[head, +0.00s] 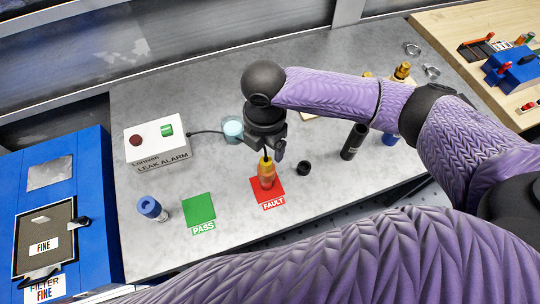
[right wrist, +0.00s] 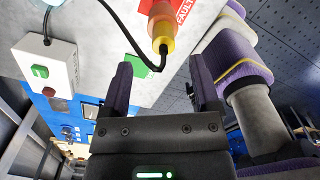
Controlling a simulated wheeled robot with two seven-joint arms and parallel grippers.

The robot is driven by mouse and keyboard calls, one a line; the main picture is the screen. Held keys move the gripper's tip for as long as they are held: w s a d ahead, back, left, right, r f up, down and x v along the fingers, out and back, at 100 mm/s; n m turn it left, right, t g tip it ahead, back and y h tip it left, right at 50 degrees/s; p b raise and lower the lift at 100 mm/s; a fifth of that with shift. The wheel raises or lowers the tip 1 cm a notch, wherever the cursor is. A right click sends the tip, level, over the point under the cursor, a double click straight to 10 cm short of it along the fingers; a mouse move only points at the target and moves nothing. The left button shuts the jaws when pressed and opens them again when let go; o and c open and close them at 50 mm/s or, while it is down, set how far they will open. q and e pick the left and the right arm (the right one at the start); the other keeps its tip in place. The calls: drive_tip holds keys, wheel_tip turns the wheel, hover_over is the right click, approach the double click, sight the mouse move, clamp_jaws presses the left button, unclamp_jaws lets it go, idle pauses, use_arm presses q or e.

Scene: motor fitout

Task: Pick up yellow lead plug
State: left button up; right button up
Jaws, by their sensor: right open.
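The yellow lead plug, with an orange body and a yellow collar (head: 266,174), stands on the red FAULT mat (head: 275,201). In the right wrist view the plug (right wrist: 161,28) is at the top, beyond the fingertips, with a black lead coming from its yellow end. My right gripper (head: 268,151) is just above the plug in the head view. In the right wrist view its two fingers (right wrist: 162,75) are apart with nothing held between them. My left gripper is not in view.
A green PASS mat (head: 199,212) and a blue-topped cylinder (head: 151,208) are to the left. The leak alarm box (head: 157,144), a light-blue cup (head: 233,128), a black cap (head: 303,168) and a black cylinder (head: 353,142) stand around. A blue cabinet (head: 95,190) borders the left.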

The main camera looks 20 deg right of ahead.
sight(266, 160)
drive_tip(key=f, duration=0.4)
drive_tip(key=f+b, duration=0.1)
drive_tip(key=f, duration=0.1)
drive_tip(key=shift+s+a, duration=0.15)
drive_tip(key=shift+s, duration=0.15)
clamp_jaws()
